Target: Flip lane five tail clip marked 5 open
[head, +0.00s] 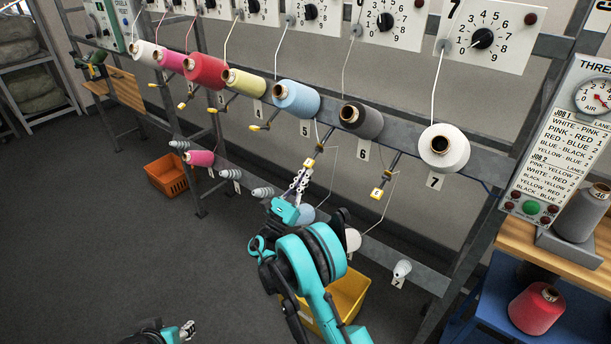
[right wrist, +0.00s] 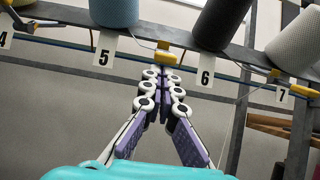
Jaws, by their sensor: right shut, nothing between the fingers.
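The lane five tail clip (head: 309,162) is a small yellow-ended lever with a white tag, hanging below the rail near the 5 label (head: 304,130). In the right wrist view its yellow body (right wrist: 166,51) shows just beyond my fingertips. My right gripper (head: 303,178) is shut and empty, its fingertips at the lever's lower end; I cannot tell whether they touch it. It also shows in the right wrist view (right wrist: 162,75), fingers meeting at the tips. My left gripper (head: 187,330) is low at the bottom edge, far from the clip; its finger state is unclear.
The lane six clip (head: 377,193) hangs to the right and the lane four clip (head: 260,127) to the left. A blue cone (head: 296,98) sits above lane five, a grey cone (head: 361,120) beside it. A yellow bin (head: 348,292) stands below; open floor lies left.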

